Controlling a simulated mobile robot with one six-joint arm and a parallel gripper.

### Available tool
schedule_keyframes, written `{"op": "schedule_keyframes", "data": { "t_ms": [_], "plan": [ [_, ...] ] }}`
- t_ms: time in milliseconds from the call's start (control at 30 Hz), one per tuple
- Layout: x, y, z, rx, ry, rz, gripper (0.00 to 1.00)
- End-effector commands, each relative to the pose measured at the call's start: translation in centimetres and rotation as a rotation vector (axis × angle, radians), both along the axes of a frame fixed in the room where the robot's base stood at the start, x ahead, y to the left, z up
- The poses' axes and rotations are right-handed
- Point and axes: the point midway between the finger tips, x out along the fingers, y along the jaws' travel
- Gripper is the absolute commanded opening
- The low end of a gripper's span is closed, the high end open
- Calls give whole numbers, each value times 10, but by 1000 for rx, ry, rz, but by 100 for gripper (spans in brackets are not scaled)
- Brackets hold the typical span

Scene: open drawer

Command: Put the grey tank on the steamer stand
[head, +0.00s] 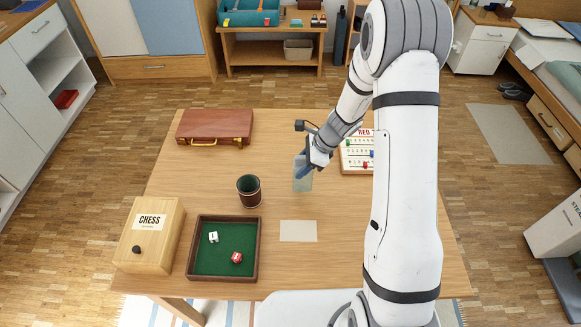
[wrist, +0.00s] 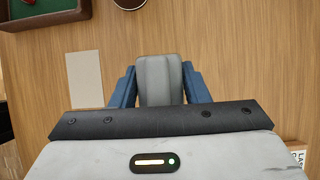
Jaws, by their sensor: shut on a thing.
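The grey tank (head: 303,181) is a pale, slightly see-through block in the head view, over the middle of the wooden table. My gripper (head: 304,171) is shut on its upper part. In the wrist view, the grey tank (wrist: 160,78) sits between the two blue fingers of my gripper (wrist: 159,88), which touch its sides. Whether its lower end touches the table I cannot tell. A white box (head: 558,226) with lettering that starts "STE" stands on the floor at the right edge, partly cut off. I cannot make out for certain which thing is the steamer stand.
The table (head: 345,225) also bears a brown case (head: 214,122), a dark dice cup (head: 249,191), a green-lined dice tray (head: 191,249), a chess box (head: 163,245), a beige card (head: 298,231) and a white counting board (head: 352,160) partly behind my arm. The table's right front is clear.

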Motion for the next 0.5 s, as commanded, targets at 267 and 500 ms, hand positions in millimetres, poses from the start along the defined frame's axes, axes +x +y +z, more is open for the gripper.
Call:
{"op": "schedule_keyframes", "data": {
  "t_ms": [267, 500],
  "plan": [
    [1, -1, -12, -1, -2, -1, 13],
    [0, -1, -15, -1, -1, 0, 44]
  ]
}}
